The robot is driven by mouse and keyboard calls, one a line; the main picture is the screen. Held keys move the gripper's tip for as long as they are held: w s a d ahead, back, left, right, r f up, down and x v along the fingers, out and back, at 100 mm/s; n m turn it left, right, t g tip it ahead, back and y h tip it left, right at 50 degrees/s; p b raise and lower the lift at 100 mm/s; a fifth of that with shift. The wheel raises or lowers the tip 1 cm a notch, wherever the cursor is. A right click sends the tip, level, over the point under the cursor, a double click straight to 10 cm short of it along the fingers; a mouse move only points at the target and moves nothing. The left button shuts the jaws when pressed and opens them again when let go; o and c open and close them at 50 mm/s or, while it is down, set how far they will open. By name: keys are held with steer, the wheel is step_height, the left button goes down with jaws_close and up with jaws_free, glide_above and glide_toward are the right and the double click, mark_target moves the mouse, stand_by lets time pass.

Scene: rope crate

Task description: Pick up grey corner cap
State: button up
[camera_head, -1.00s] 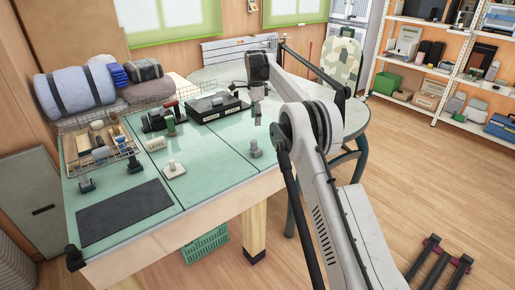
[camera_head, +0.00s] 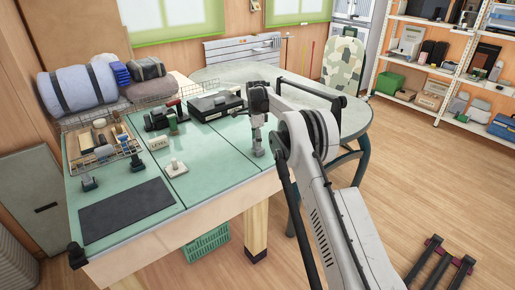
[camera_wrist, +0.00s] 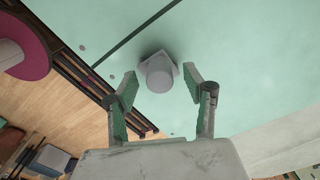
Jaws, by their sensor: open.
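The grey corner cap (camera_wrist: 157,74) stands on the green table top (camera_wrist: 245,60), with a squarish base and a round upright post. In the head view the cap (camera_head: 258,152) is at the table's right part, close to the front edge, partly covered by my gripper (camera_head: 257,134). In the wrist view my gripper (camera_wrist: 161,82) is open, with one finger on each side of the cap and visible gaps between. The cap appears slightly ahead of the fingertips. Whether the fingers are down at its height is hard to tell.
A white cap (camera_head: 175,167) stands left of it, and dark caps (camera_head: 88,183) (camera_head: 136,163) stand further left. A black mat (camera_head: 126,211), a wire basket (camera_head: 105,158) and a black case (camera_head: 215,106) are also on the table. The table around the grey cap is clear.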

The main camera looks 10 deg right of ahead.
steer(key=shift+f, duration=0.6)
steer(key=shift+c, duration=0.4)
jaws_close()
steer(key=shift+r, duration=0.1)
